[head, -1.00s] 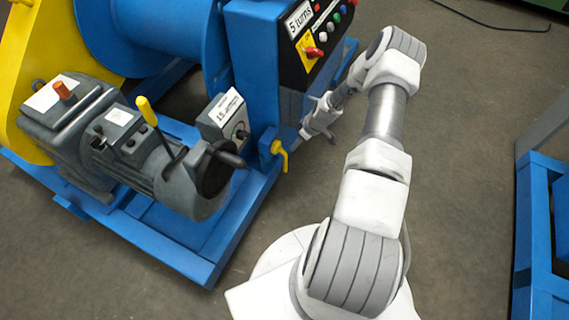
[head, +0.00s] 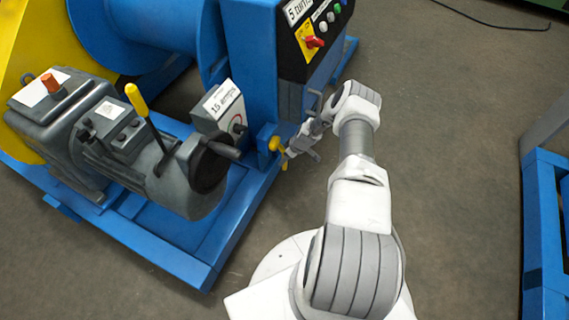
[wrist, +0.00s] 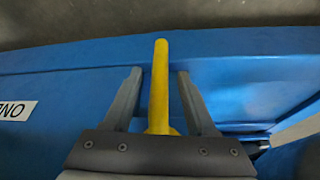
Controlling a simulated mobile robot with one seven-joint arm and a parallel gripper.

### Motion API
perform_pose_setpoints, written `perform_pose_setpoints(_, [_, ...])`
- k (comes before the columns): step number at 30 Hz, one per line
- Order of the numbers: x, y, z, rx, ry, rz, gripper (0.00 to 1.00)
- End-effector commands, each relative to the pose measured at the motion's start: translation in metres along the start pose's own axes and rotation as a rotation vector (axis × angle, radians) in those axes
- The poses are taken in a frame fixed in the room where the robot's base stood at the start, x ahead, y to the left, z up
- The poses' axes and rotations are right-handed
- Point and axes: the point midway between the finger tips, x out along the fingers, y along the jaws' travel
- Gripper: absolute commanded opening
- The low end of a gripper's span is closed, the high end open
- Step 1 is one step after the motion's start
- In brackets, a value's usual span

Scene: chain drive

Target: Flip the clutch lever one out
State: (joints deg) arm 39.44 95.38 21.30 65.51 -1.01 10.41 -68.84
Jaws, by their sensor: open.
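A small yellow lever (head: 277,145) is mounted on the blue machine frame, beside the grey box. In the wrist view the yellow lever (wrist: 160,85) is a straight bar standing between my two fingers. My gripper (wrist: 159,76) is open around it, one grey finger on each side, with a visible gap to both. In the head view my gripper (head: 290,154) is at this lever and is small and partly overlaps it. A white label (wrist: 16,111) with partly cut-off lettering is at the left edge of the wrist view. I cannot tell whether this lever is clutch lever one.
A longer yellow-handled lever (head: 142,110) rises from the grey motor (head: 150,165). The grey box (head: 222,110) carries a "15 amps" label. A control panel (head: 312,38) with a red switch is above. Another blue frame (head: 545,240) stands at right. Floor between is clear.

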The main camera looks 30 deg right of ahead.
Motion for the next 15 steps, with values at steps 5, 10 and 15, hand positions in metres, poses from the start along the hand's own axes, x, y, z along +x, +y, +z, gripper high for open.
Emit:
perform_pose_setpoints(5, [0.024, 0.000, 0.001, -0.001, -0.001, -0.001, 0.57])
perform_pose_setpoints(10, [0.029, 0.000, 0.000, -0.001, 0.000, 0.000, 0.57])
perform_pose_setpoints(15, [0.029, 0.000, 0.000, 0.000, -0.001, 0.000, 0.57])
